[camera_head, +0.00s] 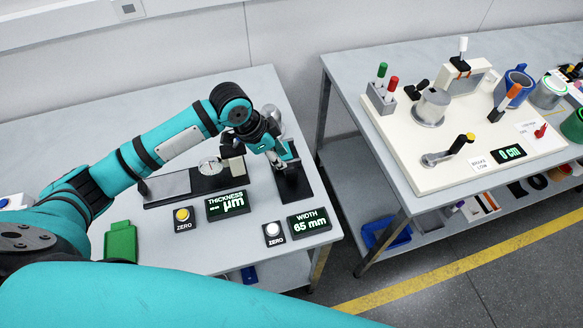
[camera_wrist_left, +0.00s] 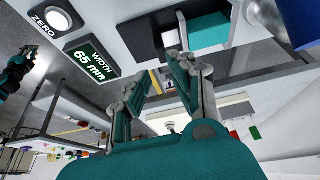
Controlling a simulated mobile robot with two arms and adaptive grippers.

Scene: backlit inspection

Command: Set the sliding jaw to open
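The width gauge stands at the right end of the near bench, with a black base (camera_head: 295,187) and a display (camera_head: 309,222) reading 65 mm. The same display (camera_wrist_left: 90,60) shows in the left wrist view. My left gripper (camera_head: 281,158) is over the gauge and hides much of its jaws. In the left wrist view, my left gripper (camera_wrist_left: 160,68) has its fingers apart. A black block (camera_wrist_left: 150,28) and a teal block (camera_wrist_left: 208,30) lie just beyond the fingertips; I cannot tell which is the sliding jaw, or whether a finger touches it. My right gripper (camera_wrist_left: 28,52) is small at the left edge.
A thickness gauge (camera_head: 190,180) with its display (camera_head: 228,205) stands left of the width gauge. ZERO buttons, yellow (camera_head: 183,215) and white (camera_head: 273,231), sit in front. A second bench (camera_head: 440,150) with a lever board is across a gap.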

